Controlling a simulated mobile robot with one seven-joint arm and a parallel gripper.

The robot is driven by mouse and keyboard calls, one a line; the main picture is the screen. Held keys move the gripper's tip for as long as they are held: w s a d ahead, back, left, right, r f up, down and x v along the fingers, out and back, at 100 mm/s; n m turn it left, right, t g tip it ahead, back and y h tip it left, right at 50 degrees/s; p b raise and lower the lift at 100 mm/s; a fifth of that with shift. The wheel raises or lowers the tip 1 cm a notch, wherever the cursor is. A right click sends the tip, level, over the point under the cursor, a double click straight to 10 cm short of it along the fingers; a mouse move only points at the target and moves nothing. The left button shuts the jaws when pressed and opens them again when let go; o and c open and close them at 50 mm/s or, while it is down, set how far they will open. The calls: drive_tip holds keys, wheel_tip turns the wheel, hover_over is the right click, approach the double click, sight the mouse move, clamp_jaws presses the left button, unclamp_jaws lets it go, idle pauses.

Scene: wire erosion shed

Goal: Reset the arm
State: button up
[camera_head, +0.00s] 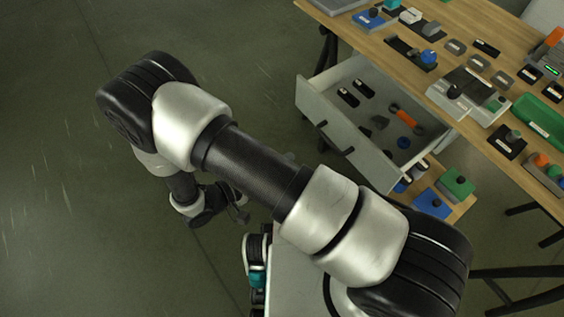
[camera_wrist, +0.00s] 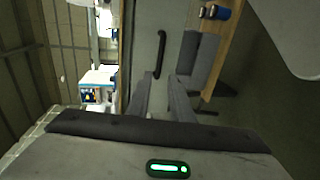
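My arm reaches from the lower right to the upper left in the head view and bends down at its far end. My gripper (camera_wrist: 163,88) shows two grey fingers in the wrist view, with a gap between them and nothing held. In the head view, the arm's lower end hangs over the floor, left of the open drawer (camera_head: 318,103), and the fingers are small and partly hidden there. The drawer's dark handle (camera_wrist: 160,54) shows beyond the fingers in the wrist view.
The wooden workbench (camera_head: 460,22) at the upper right carries several small devices, a grey scale-like unit (camera_head: 468,95) and a green tray (camera_head: 538,122). The pulled-out drawer holds several small parts, including an orange one (camera_head: 404,117). The floor (camera_head: 60,130) at left is clear.

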idle(0.3)
drive_tip(key=s+d+r+m+g+y, duration=0.1)
drive_tip(key=d+r+m+g+y, duration=0.3)
drive_tip(key=r, duration=0.6)
drive_tip(key=s+d+r+m+g+y, duration=0.1)
drive_tip(key=s+d+r+y, duration=0.15)
drive_tip(key=d+r, duration=0.55)
drive_tip(key=s+d+r+m+g+y, duration=0.1)
drive_tip(key=d+r+m+g+y, duration=0.15)
drive_tip(key=r, duration=0.95)
wheel_tip(320, 180, up, 28)
drive_tip(key=s+d+t+y+p, duration=0.1)
drive_tip(key=s+t+y+p, duration=0.1)
drive_tip(key=p, duration=2)
drive_tip(key=shift+r+t+y, duration=0.25)
drive_tip(key=shift+t+y, duration=0.35)
drive_tip(key=shift+t, duration=0.15)
drive_tip(key=shift+s+d, duration=0.1)
drive_tip(key=shift+d, duration=0.1)
